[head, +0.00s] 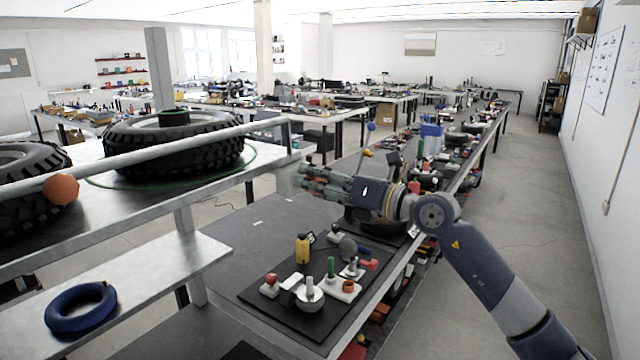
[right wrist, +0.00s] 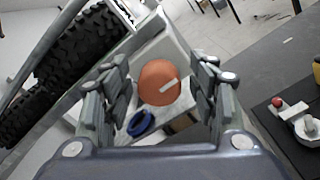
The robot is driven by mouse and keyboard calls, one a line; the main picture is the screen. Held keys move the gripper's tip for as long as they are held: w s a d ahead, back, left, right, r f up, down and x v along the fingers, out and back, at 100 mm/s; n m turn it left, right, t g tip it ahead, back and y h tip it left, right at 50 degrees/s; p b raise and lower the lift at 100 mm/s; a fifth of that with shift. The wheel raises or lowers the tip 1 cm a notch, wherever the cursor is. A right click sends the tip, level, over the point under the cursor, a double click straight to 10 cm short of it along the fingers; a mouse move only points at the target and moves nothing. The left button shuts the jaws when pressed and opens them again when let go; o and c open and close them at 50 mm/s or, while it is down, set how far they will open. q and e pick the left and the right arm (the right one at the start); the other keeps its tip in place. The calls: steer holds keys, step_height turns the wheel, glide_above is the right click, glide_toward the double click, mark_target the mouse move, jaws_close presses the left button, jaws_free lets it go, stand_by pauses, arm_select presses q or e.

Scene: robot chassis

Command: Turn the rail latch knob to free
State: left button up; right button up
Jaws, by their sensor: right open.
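The orange round knob (head: 61,189) sits on the grey metal rail (head: 150,152) at the left of the head view. In the right wrist view the knob (right wrist: 158,88) shows a short pale mark on its face, slanting up to the right. My right gripper (head: 302,179) is open and empty, well to the right of the knob in the head view. In the right wrist view the knob appears between the spread fingers of the gripper (right wrist: 161,72), beyond their tips and not touched. My left gripper is not in view.
Two large black tires (head: 175,142) lie on the table behind the rail. A blue ring (head: 80,306) lies on the lower shelf (head: 190,256). A dark bench with a black mat (head: 255,296) of small parts stands below my right arm. The aisle (head: 545,200) at right is clear.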

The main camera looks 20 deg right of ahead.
steer(key=shift+s+d, duration=0.1)
steer(key=v, duration=1.1)
steer(key=shift+s+d, duration=0.3)
